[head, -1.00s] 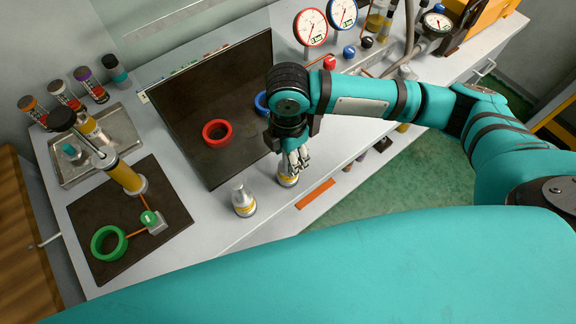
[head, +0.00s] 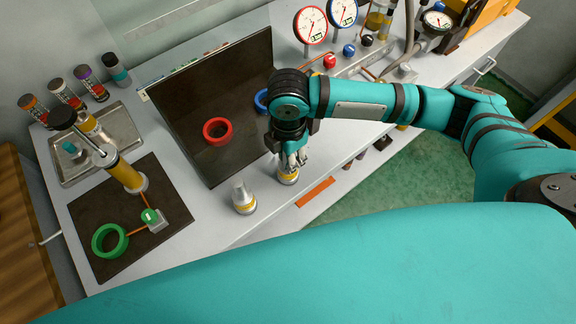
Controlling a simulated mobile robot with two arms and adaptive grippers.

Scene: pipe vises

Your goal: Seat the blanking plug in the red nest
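The red nest (head: 217,131) is a red ring lying on a dark mat, with nothing in it. Two silver plug-like pieces with yellow bands stand near the bench's front edge. One (head: 244,198) stands free, and the other (head: 287,176) is under my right gripper (head: 291,164). I cannot tell which is the blanking plug. My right gripper points down with its fingers at the top of the second piece; whether they are closed on it is too small to tell. My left gripper is not in view.
A blue ring (head: 262,101) lies partly hidden behind my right arm. A green ring (head: 109,241) and a hand pump (head: 124,174) are on the left mat. A metal tray (head: 118,124) and several bottles stand behind. Gauges (head: 311,26) stand at the back.

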